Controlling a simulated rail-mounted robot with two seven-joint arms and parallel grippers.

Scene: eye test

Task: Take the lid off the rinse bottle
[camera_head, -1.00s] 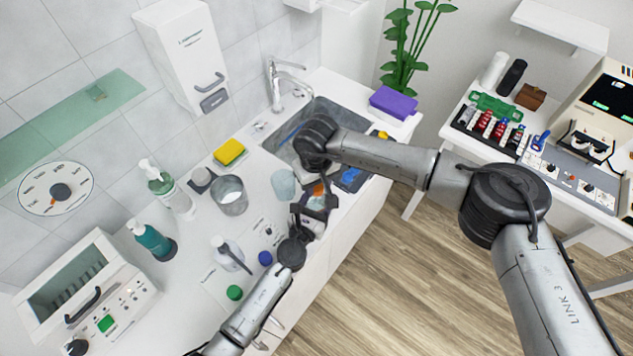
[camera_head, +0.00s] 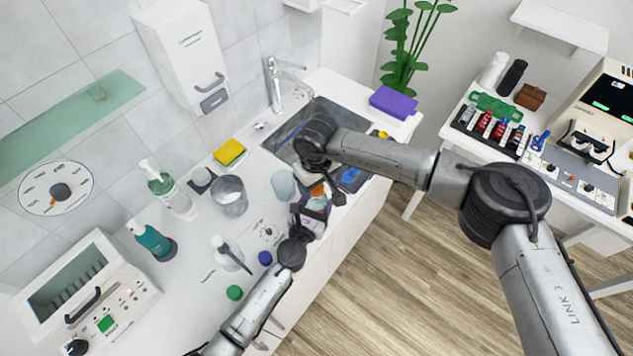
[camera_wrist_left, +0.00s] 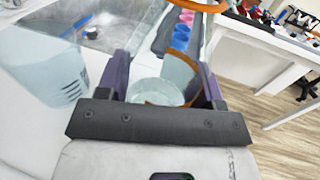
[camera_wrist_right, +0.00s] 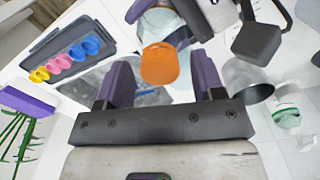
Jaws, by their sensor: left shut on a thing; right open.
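The rinse bottle, a clear bottle (camera_wrist_left: 155,92) with an orange lid (camera_wrist_right: 160,63), is in my left gripper (camera_head: 312,208), whose purple fingers are shut around its body above the counter's front edge. The lid shows as a small orange patch in the head view (camera_head: 318,189). My right gripper (camera_head: 324,180) is open beside the lid end. In the right wrist view, the lid faces the camera between the open fingers, with no clear contact. The arms partly hide the bottle in the head view.
A translucent cup (camera_head: 284,184) and metal beaker (camera_head: 230,196) stand close by. The sink (camera_head: 284,143) and a tray of coloured cups (camera_wrist_right: 72,58) are beside the arms. A white nozzle bottle (camera_head: 231,256), blue cap (camera_head: 265,258) and green cap (camera_head: 235,292) are on the counter.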

